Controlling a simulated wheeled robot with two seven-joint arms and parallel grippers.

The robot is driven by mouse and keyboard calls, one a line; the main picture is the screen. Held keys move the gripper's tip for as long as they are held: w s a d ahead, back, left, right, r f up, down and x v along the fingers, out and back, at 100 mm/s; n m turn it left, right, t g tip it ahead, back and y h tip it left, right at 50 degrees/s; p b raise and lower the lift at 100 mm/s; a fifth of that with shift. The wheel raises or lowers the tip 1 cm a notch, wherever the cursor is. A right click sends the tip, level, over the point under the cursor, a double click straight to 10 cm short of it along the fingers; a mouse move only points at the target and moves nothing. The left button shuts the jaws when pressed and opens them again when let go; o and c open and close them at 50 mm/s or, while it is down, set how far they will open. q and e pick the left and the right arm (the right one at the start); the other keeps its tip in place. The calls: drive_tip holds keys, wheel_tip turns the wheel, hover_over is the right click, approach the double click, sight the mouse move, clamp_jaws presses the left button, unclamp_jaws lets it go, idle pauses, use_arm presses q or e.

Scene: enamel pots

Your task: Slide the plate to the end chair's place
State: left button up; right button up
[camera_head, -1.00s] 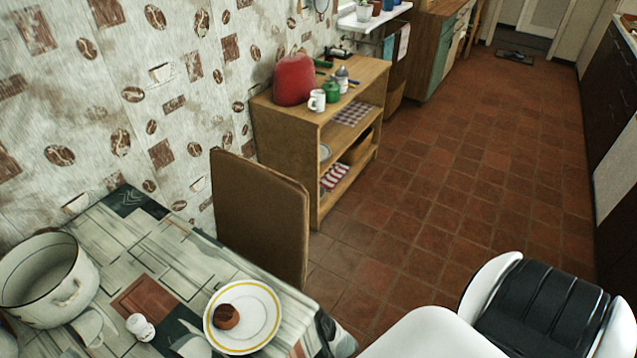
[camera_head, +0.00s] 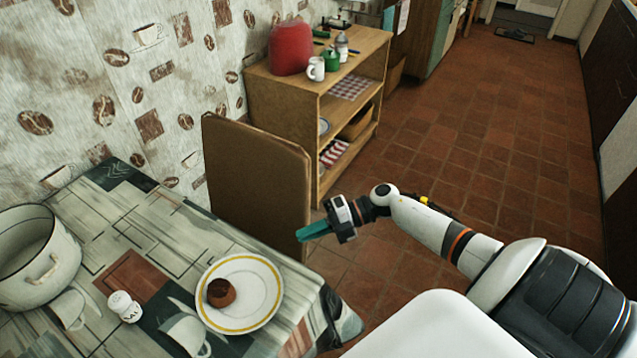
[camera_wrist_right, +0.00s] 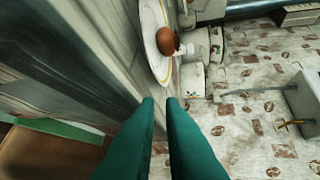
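The white plate (camera_head: 258,318) with a yellow ring lies on the table near its right edge. A round brown bun (camera_head: 221,292) sits on it. A chair with a brown back (camera_head: 256,188) stands at the table's far right end; its seat is hidden. My right gripper (camera_head: 302,235), with teal fingers, is in the air beside the table end, just in front of the chair back and apart from the plate. In the right wrist view the fingers (camera_wrist_right: 160,100) have a narrow empty gap; the plate (camera_wrist_right: 150,30) and bun (camera_wrist_right: 168,41) show beyond them. My left gripper is not in view.
A wooden shelf (camera_head: 290,115) stands behind the chair. The tiled floor at right is open.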

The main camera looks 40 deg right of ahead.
sight(274, 270)
drive_tip(key=s+n+g, duration=0.1)
drive_tip(key=r+n+g, duration=0.1)
drive_tip(key=n, duration=0.1)
drive_tip(key=s+n+g+h, duration=0.1)
drive_tip(key=shift+s+d+r+g+b, duration=0.3)
drive_tip(key=shift+s+r+g+b, duration=0.05)
drive_tip(key=shift+r+g+b, duration=0.05)
drive_tip(key=p+x, duration=0.1)
drive_tip(key=x, duration=1.1)
drive_tip(key=shift+p, duration=0.4)
clamp_jaws()
